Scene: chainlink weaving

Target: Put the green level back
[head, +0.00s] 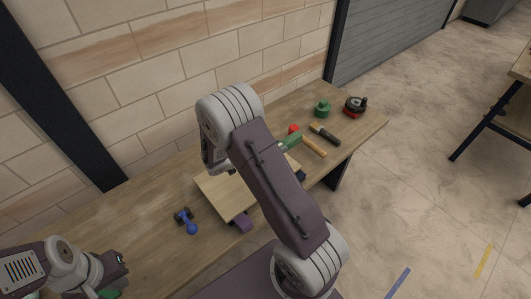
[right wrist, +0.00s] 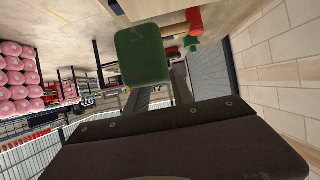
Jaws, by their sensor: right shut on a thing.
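The green level (right wrist: 143,55) shows its flat end in the right wrist view, between the fingers of my right gripper (right wrist: 160,90), which is shut on it. In the head view a green piece (head: 291,141) shows just right of my right arm above the bench; it looks like part of the level.
A pale wooden board (head: 222,195) lies mid-bench, with a purple piece (head: 242,221) at its near edge. A blue tool (head: 187,221) lies left. A red object (head: 293,129), orange-handled tool (head: 314,147), hammer-like tool (head: 325,134), green object (head: 322,109) and black-red object (head: 355,106) are right.

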